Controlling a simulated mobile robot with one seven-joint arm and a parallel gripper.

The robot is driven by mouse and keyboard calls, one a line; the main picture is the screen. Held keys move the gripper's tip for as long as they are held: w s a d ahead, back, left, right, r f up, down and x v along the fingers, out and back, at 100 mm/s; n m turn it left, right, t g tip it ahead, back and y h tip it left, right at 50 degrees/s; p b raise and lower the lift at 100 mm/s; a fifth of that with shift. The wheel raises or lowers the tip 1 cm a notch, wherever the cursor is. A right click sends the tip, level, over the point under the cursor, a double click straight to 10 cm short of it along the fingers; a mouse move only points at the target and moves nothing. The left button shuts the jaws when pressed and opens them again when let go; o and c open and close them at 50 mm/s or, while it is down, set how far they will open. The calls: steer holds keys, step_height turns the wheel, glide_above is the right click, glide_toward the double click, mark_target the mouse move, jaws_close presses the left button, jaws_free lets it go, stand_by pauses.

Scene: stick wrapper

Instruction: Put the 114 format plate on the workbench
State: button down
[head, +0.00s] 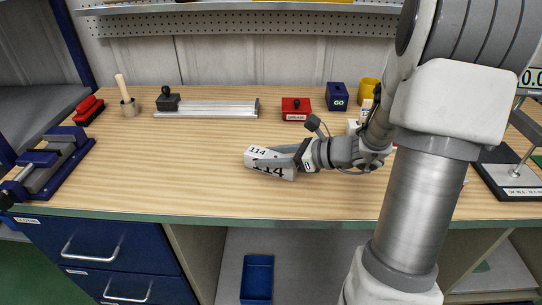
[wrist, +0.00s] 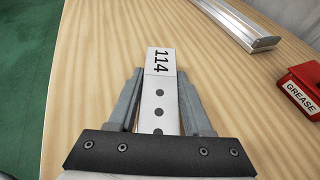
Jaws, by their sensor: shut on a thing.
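The 114 format plate (head: 270,163) is a pale block marked "114", in the middle of the wooden workbench (head: 180,170) in the head view. In the wrist view the plate (wrist: 159,62) points away from me, with dark round holes along its top between my fingers. My gripper (head: 292,158) is shut on the plate, its grey fingers on both sides; it also shows in the wrist view (wrist: 160,105). The plate is at or just above the bench top; I cannot tell whether it touches. Its near end is hidden by my gripper.
A metal rail with a black knob (head: 210,108), a red GREASE box (head: 295,109) and a blue GO box (head: 337,96) stand behind. The bench is clear left of the plate.

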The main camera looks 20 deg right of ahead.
steer(key=shift+c, duration=1.6)
jaws_free()
steer(key=shift+r, duration=0.1)
steer(key=shift+s+d+r+p, duration=0.1)
steer(key=shift+d+r+p, duration=0.1)
steer(key=shift+p, duration=0.1)
steer(key=p+v, duration=0.2)
steer(key=v, duration=0.9)
steer(key=shift+s+d+r, duration=0.1)
steer(key=shift+s+d, duration=0.05)
steer(key=shift+s, duration=0.05)
